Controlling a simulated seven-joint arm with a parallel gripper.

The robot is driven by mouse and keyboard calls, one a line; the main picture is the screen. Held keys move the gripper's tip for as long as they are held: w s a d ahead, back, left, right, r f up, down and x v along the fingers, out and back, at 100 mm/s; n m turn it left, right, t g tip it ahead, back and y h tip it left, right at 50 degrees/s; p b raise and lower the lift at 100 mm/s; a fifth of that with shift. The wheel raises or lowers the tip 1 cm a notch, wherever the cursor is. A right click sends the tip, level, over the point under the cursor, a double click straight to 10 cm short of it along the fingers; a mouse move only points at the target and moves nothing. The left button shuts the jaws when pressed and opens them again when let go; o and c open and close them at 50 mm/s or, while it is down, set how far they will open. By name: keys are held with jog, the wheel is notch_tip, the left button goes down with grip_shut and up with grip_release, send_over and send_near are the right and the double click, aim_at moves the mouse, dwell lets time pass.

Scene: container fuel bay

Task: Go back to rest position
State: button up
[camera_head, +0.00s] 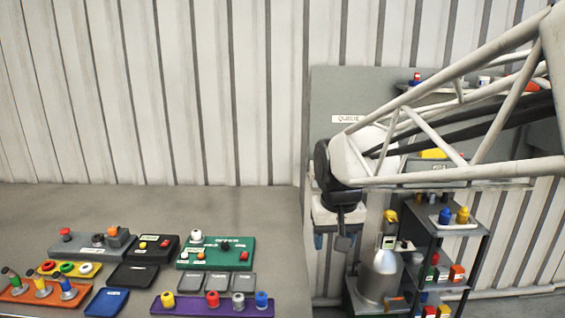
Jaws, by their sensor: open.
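My gripper (332,240) hangs from the dark wrist at the end of my white truss arm, right of the bench. Its two fingers point down, with a gap between them and nothing held. The fingertips are in front of the corrugated wall, left of the shelf rack (437,232). My arm reaches in from the upper right and hides part of the grey back panel (328,95).
The grey bench (150,207) carries a purple tray (178,308) with coloured knobs, a green panel (213,262), an orange tray (18,297) with levers and a blue tray (108,302). A silver canister (379,276) stands close to my gripper's lower right. The bench's back strip is bare.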

jog(key=s+d+f, duration=0.2)
jog(key=s+d, duration=0.2)
jog(key=s, duration=0.6)
jog(key=s+d+f+m, duration=0.1)
jog(key=s+d, duration=0.3)
jog(key=s, duration=0.5)
jog(key=shift+s+f+t, duration=0.4)
jog(key=shift+f, duration=0.15)
dwell(0.6)
